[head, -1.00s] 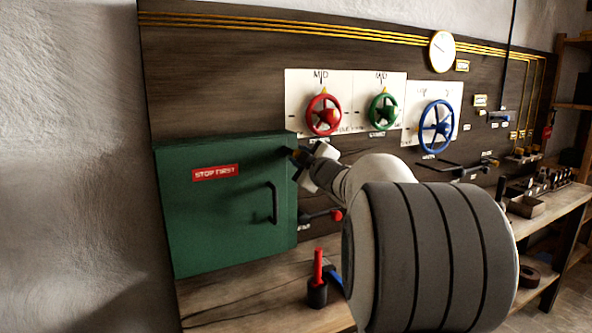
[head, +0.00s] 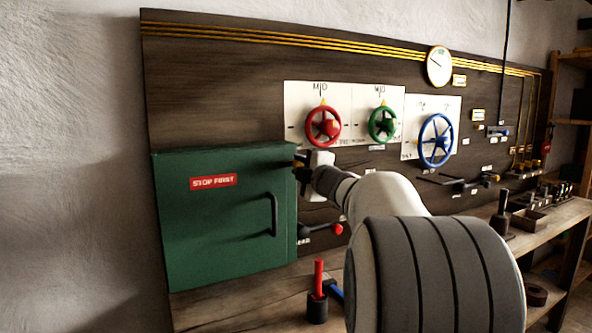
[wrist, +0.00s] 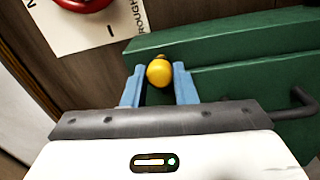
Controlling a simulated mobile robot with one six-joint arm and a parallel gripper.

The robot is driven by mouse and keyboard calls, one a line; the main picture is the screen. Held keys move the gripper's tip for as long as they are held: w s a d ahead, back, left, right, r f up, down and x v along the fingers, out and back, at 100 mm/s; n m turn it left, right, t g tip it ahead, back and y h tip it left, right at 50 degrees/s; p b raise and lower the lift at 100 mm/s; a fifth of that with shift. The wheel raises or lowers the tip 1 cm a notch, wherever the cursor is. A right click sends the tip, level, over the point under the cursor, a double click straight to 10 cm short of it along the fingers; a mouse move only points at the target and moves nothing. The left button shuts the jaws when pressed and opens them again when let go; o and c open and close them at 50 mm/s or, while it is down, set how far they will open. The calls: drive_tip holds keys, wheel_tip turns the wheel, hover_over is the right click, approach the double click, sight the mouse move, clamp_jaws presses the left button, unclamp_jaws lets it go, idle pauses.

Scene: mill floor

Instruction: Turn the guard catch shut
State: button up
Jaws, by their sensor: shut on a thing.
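The green guard (head: 222,245) with a "STOP FIRST" label and a dark handle is flat against the board, at the left in the head view. It also shows in the wrist view (wrist: 240,48). The guard catch shows a round yellow knob (wrist: 159,72) near the guard's edge. My gripper (wrist: 158,88) has its two blue fingers on either side of the knob, shut on it. In the head view my gripper (head: 299,168) is at the guard's upper right corner, where its dark fingers mostly hide the catch.
A red wheel (head: 323,126), a green wheel (head: 383,125) and a blue wheel (head: 436,140) are on the board above and right. A red-knobbed lever (head: 336,229) juts out below my wrist. A red-handled tool stands in a dark holder (head: 317,308) on the bench.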

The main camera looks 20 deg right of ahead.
drive_tip(key=o, duration=1)
drive_tip(key=s, duration=0.7)
drive_tip(key=shift+s+d+f, duration=0.1)
drive_tip(key=shift+s+f, duration=0.15)
drive_tip(key=shift+s, duration=0.15)
